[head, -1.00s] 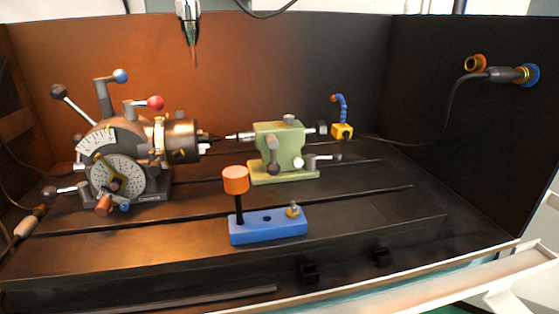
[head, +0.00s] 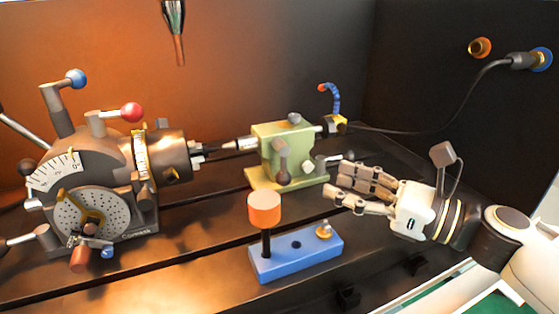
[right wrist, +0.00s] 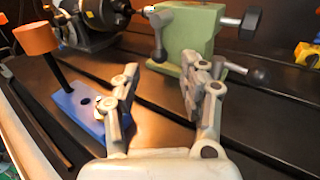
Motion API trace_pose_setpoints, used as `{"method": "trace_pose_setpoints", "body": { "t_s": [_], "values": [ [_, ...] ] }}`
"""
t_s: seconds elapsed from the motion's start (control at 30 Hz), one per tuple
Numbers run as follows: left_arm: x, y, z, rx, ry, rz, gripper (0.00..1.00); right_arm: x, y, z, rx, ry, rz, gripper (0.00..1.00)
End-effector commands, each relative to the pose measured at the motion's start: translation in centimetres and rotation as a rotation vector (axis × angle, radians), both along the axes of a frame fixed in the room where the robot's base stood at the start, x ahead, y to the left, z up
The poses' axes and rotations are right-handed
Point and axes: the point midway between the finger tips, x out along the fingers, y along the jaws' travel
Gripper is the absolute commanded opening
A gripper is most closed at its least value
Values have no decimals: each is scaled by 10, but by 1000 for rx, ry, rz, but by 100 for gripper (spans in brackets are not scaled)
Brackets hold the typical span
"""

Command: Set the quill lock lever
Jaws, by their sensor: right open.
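The green tailstock (head: 268,140) stands on the dark slotted table, its pointed quill facing the dividing head. A short grey lever with a ball end (head: 282,165) hangs down its front; it also shows in the right wrist view (right wrist: 158,45). A second lever (head: 335,160) sits low at the right, partly behind my fingers. I cannot tell for certain which one is the quill lock lever. My right gripper (head: 338,181) is open and empty in front of the tailstock, right of it and apart from it. In the right wrist view its open fingers (right wrist: 160,75) point toward the tailstock. My left gripper is not in view.
A blue block (head: 290,262) with an orange-capped post (head: 264,210) stands in front of the tailstock, left of my right gripper. The dividing head (head: 95,195) with its handles is at left. A yellow-based blue hose (head: 333,100) stands behind the tailstock. A tool hangs above.

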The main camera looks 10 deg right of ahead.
Motion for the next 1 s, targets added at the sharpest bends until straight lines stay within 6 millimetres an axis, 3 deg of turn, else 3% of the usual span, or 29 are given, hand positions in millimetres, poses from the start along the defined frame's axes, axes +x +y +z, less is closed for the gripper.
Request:
{"method": "trace_pose_setpoints", "body": {
  "t_s": [0.1,0.27,0.4,0.63,0.87,1.0],
  "values": [
    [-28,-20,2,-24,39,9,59,17,17,4,5,-5,0,43],
    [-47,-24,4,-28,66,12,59,40,41,3,3,-4,2,43],
    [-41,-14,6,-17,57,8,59,55,56,2,1,-4,2,43],
    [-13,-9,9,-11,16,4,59,66,68,1,-3,-3,4,43],
    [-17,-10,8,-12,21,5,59,66,68,1,-4,-3,4,43],
    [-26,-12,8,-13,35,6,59,66,68,1,-4,-4,4,26]
  ]
}}
